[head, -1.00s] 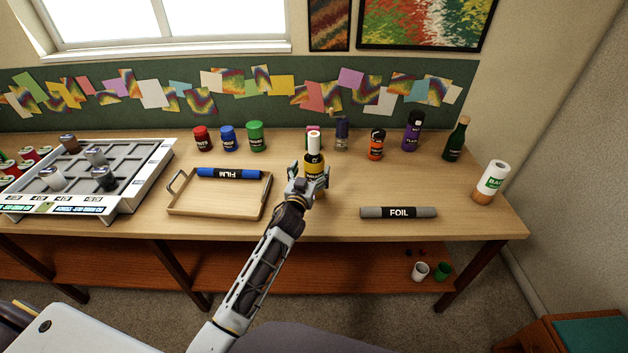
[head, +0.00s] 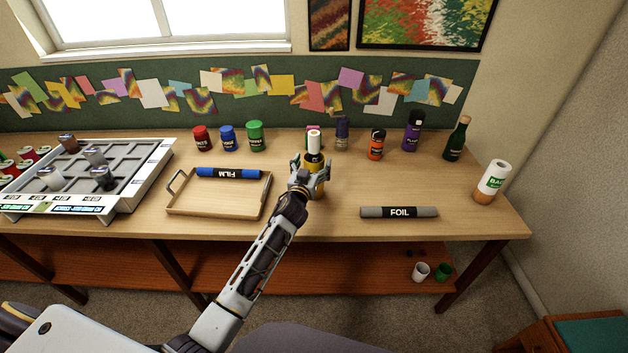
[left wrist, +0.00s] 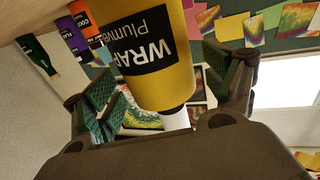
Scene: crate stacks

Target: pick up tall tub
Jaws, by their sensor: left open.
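In the left wrist view the tub (left wrist: 170,85), lettered WRAP, stands between the two spread fingers. Gaps show on both sides of it there. Whether its far side touches anything is hidden. My right gripper is not in view.
A wooden tray (head: 217,213) with a blue FILM roll (head: 229,173) lies left of the tub. A grey FOIL roll (head: 399,212) lies to the right. An orange jar (head: 376,146) and a purple bottle (head: 413,131) stand behind. Bare tabletop separates these from the tub.

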